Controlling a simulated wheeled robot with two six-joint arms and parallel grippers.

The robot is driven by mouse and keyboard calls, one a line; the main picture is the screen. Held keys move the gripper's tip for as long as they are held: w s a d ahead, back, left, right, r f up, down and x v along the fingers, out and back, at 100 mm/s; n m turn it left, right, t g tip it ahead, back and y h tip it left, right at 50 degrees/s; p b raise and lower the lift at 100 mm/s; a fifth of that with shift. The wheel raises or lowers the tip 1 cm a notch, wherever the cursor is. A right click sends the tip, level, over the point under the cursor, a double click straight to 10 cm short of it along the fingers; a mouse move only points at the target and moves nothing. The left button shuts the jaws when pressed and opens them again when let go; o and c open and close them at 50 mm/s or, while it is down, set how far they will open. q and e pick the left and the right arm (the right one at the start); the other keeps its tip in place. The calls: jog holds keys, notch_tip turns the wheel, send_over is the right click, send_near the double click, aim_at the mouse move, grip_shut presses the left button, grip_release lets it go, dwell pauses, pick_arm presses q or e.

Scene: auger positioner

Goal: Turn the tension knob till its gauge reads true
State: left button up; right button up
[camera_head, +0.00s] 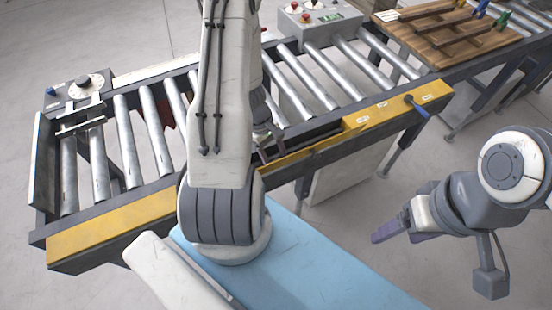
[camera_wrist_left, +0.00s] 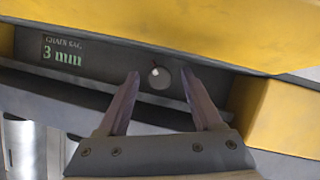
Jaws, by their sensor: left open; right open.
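In the head view the left gripper (camera_head: 268,145) is partly hidden behind my arm, at the conveyor's near side. My right gripper (camera_head: 386,232) is open and empty, over the floor.
The roller conveyor (camera_head: 150,140) has yellow side guards (camera_head: 110,228) and a blue-tipped lever (camera_head: 418,107). A dial box (camera_head: 80,88) stands at the left end, a control box (camera_head: 320,20) at the back. Floor around my right gripper is clear.

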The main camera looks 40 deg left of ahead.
pick_arm(q)
jog(key=b+v, duration=0.1)
jog(key=v, duration=0.9)
jog(key=shift+r, duration=0.15)
jog(key=s+d+r+m+y+b, duration=0.2)
jog(key=d+r+m+b, duration=0.15)
jog(key=d+m, duration=0.65)
jog(key=s+d+r+m+y+b, duration=0.15)
jog(key=d+r+m, duration=0.3)
jog(key=d, duration=0.85)
jog(key=s+d+m+b, duration=0.2)
jog(key=s+d+m, duration=0.4)
jog(key=s+m, duration=0.3)
jog(key=shift+s+r+b, duration=0.25)
jog(key=shift+s+b, duration=0.05)
jog(key=shift+b, duration=0.05)
jog(key=shift+d, duration=0.1)
